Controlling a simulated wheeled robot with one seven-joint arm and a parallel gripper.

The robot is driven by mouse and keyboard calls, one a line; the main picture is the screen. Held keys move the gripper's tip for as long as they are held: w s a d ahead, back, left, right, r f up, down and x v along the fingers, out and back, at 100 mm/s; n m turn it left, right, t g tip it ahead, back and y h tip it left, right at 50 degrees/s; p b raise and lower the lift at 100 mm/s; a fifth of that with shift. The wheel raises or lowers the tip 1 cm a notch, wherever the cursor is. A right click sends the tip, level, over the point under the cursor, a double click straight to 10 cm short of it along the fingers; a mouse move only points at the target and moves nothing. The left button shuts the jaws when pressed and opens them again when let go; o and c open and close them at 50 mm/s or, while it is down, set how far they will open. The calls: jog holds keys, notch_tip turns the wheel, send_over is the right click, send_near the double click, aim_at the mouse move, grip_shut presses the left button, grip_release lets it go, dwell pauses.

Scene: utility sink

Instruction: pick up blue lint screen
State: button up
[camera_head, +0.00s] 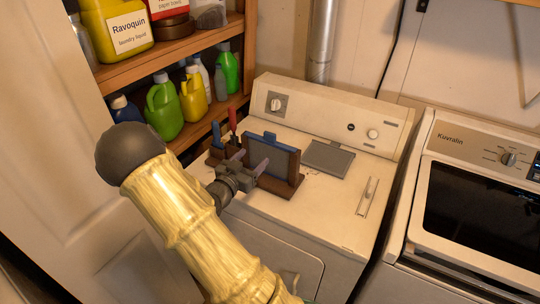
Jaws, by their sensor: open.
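The blue lint screen (272,158) stands upright in a brown wooden holder (298,176) on top of the dryer. It has a blue frame with a tab on its top edge and a grey panel. My gripper (250,162) is open, just in front and to the left of the screen. Its fingers overlap the screen's left side in the picture. I cannot tell whether they touch it or whether the screen is between them. My arm reaches in from the bottom of the view.
A blue-handled tool (216,134) and a red-handled tool (232,121) stand left of the screen. A grey flap (328,158) and a light handle-like piece (367,196) are on the dryer top (325,215). Shelves (160,62) with bottles stand left; a washer (470,205) stands right.

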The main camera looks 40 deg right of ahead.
aim_at(269, 139)
jog(key=p+x, duration=0.2)
jog(key=x, duration=0.7)
jog(key=shift+p, duration=0.35)
jog(key=shift+w, duration=0.1)
jog(key=shift+w+d+r+p, duration=0.1)
jog(key=shift+w+d+p, duration=0.05)
jog(key=shift+d+p, duration=0.2)
jog(key=p+x, duration=0.1)
jog(key=x, duration=0.1)
jog(key=p+x, duration=0.1)
jog(key=x, duration=0.1)
jog(key=shift+w+d, duration=0.1)
jog(key=shift+w, duration=0.25)
jog(key=c, duration=1.4)
